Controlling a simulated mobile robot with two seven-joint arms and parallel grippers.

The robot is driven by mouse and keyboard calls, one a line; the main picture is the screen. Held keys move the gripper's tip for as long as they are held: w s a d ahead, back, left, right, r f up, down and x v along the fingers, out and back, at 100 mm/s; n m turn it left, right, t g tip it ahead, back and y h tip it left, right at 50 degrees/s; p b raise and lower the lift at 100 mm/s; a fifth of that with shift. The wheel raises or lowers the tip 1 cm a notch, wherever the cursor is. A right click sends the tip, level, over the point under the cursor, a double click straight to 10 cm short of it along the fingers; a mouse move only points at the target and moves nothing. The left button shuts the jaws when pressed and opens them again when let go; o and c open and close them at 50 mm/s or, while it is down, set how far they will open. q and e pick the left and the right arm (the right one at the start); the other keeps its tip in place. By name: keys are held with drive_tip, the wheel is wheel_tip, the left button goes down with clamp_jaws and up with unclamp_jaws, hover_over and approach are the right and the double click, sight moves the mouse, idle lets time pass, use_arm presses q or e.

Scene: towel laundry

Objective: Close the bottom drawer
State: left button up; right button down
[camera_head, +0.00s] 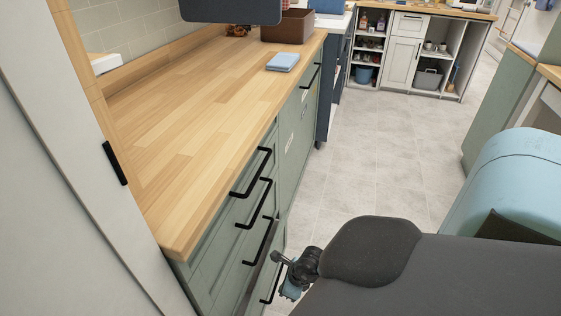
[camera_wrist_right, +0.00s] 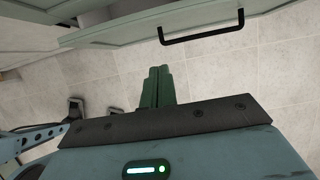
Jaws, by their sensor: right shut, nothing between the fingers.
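The green drawer unit under the wooden counter has black bar handles. The bottom drawer's handle (camera_head: 271,284) is low in the head view, partly near my right arm. In the right wrist view a pale green drawer front (camera_wrist_right: 130,34) with a black handle (camera_wrist_right: 202,34) crosses the top, and it appears to stand out from the cabinet. My right gripper (camera_wrist_right: 158,70) is shut and empty, its green fingers pointing toward this front, below and left of the handle. In the head view my arm mostly hides this gripper. My left gripper is out of view.
The wooden counter (camera_head: 165,115) holds a folded blue cloth (camera_head: 283,62) and a brown box (camera_head: 287,27). Upper drawers with black handles (camera_head: 253,172) look shut. Grey tiled floor (camera_head: 365,160) is clear to the right. Open shelves (camera_head: 369,50) stand at the back.

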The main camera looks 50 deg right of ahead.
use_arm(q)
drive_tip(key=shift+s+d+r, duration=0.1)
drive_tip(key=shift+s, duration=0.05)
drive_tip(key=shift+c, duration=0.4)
use_arm(e)
drive_tip(key=shift+v, duration=0.75)
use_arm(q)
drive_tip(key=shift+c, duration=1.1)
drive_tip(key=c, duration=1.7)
use_arm(e)
drive_tip(key=s+a+r+m+t+y, duration=0.3)
drive_tip(key=s+a+m, duration=0.1)
drive_tip(key=a+m, duration=0.4)
drive_tip(key=s+a+r+m+t+y, duration=0.25)
drive_tip(key=s+a+m, duration=0.3)
drive_tip(key=a, duration=0.45)
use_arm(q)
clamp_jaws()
use_arm(e)
drive_tip(key=s+r+m+g+h, duration=0.2)
drive_tip(key=s+m+h, duration=0.3)
drive_tip(key=s+m, duration=1.4)
drive_tip(key=d+m+g, duration=0.1)
drive_tip(key=m, duration=0.5)
drive_tip(key=shift+r, duration=0.35)
